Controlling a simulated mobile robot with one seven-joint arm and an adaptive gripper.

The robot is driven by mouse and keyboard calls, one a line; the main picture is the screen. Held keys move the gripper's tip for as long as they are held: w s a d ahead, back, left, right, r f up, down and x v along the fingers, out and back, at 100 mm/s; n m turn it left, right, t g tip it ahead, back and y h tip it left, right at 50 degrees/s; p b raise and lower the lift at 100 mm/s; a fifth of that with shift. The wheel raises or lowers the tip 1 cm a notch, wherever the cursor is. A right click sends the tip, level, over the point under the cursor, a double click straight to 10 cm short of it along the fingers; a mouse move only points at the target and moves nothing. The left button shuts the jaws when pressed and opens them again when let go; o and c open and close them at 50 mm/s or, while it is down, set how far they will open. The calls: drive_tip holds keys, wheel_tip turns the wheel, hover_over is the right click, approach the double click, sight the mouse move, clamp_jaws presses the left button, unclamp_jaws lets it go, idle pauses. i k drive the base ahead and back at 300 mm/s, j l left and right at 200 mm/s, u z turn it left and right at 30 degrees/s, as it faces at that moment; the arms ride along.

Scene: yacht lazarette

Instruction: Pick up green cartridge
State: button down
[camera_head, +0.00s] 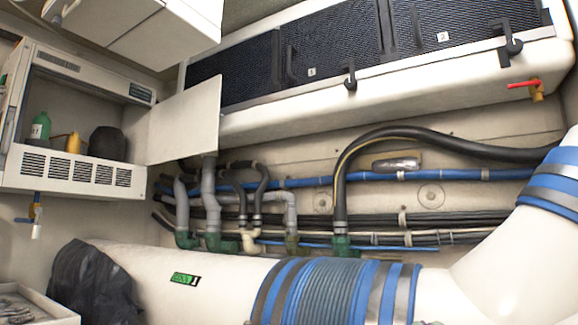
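A green bottle-shaped container (40,130) with a pale label stands upright in the open white wall cabinet (67,170) at the left. It is the only green container I see, and I cannot tell for certain that it is the cartridge. A yellow container (73,142) and a dark rounded object (107,143) stand to its right in the same cabinet. My gripper is not in view.
The cabinet's door (185,122) stands open to the right. A large white pipe (225,283) with a blue-grey ribbed section (322,292) crosses below. A black bag (95,280) and a white tray (45,305) are at lower left. Hoses run along the wall.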

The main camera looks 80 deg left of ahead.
sight(42, 124)
drive_tip(key=u, duration=3.75)
